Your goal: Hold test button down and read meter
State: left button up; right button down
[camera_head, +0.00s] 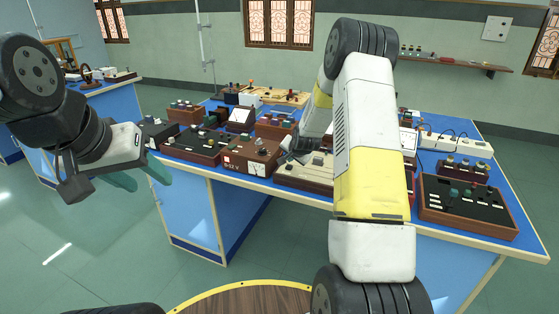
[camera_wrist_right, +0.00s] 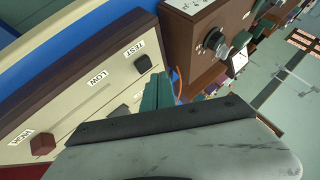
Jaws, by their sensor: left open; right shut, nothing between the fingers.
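The cream panel with a brown frame (camera_wrist_right: 75,95) fills the left of the right wrist view, its labels reading TEST, LOW and HIGH. A black button (camera_wrist_right: 143,63) sits beside the TEST label, and a dark red button (camera_wrist_right: 42,144) beside HIGH. My right gripper (camera_wrist_right: 157,93) is shut and empty, its teal fingertips close to the black button; I cannot tell whether they touch it. In the head view the panel (camera_head: 300,183) is partly hidden by my right arm. My left gripper (camera_head: 138,177) is open and empty, left of the bench.
A brown box marked 0-12 V (camera_head: 248,158), with a small white dial, stands left of the panel. Several instruments crowd the blue bench (camera_head: 445,136), including a black-topped box (camera_head: 466,203) at right. The floor left of the bench is clear.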

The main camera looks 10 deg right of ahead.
aim_at(290, 168)
jog(key=shift+r, duration=2.3)
jog(key=shift+r, duration=0.2)
jog(key=s+a+r+n+g+y, duration=0.1)
jog(key=s+a+r+n, duration=0.15)
jog(key=s+r, duration=0.7)
jog(key=s+a+r+n, duration=0.2)
jog(key=s+a+r, duration=0.1)
jog(key=s+r, duration=0.65)
jog(key=s+a+r+n+g, duration=0.1)
jog(key=s+n, duration=0.1)
jog(key=s, duration=1)
jog(key=s+a+r+n+g, duration=0.1)
jog(key=s+n, duration=0.1)
jog(key=s, duration=1)
jog(key=shift+s+a+n+y, duration=0.15)
jog(key=shift+a+n+y, duration=0.1)
jog(key=shift+n+y, duration=0.15)
jog(key=c, duration=2.2)
grip_release()
